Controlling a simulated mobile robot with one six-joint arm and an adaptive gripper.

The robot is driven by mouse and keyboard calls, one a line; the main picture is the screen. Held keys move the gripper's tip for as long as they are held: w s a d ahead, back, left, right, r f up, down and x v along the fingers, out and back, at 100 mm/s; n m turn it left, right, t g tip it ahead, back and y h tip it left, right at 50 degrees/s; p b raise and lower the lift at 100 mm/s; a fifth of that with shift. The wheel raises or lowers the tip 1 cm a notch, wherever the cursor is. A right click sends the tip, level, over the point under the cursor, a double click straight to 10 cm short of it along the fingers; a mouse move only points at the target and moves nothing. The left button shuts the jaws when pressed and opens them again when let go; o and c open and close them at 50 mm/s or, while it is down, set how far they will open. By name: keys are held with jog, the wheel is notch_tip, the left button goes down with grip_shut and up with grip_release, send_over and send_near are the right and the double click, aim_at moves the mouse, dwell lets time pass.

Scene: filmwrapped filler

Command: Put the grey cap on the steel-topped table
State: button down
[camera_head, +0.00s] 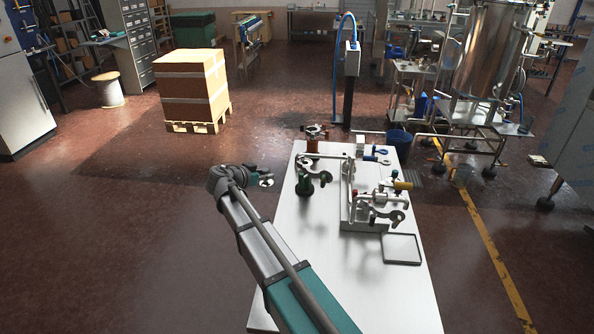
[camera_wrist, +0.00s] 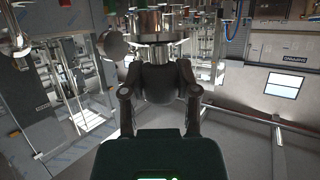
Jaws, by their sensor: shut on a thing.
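The steel-topped table (camera_head: 330,290) stands in front of me in the head view. My gripper (camera_head: 262,177) is at the end of my arm, just left of the table's far left edge in the picture. It is shut on a small shiny grey piece (camera_head: 267,183), which looks like the grey cap. In the wrist view, the fingers of my gripper (camera_wrist: 158,65) close around a round, shiny metal piece (camera_wrist: 155,52). The piece's full shape is hard to make out there.
The table's near left part is bare. A boxed pallet (camera_head: 193,90) stands on the floor behind.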

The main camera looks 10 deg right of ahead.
jog(key=s+a+f+n+t+y+b, duration=0.1)
jog(key=s+a, duration=0.5)
jog(key=a, duration=0.8)
jog(key=s+a+f+n+t+y+b, duration=0.2)
jog(key=s+a, duration=0.5)
jog(key=a, duration=0.6)
jog(key=s+a+f+n+t+y+b, duration=0.1)
jog(key=s+a+f+n+y+b, duration=0.2)
jog(key=s+a, duration=0.4)
jog(key=a+n+y, duration=0.1)
jog(key=a, duration=0.6)
jog(key=shift+s+a+f, duration=0.15)
jog(key=shift+a+f, duration=0.1)
jog(key=shift+a, duration=0.05)
jog(key=shift+s, duration=0.1)
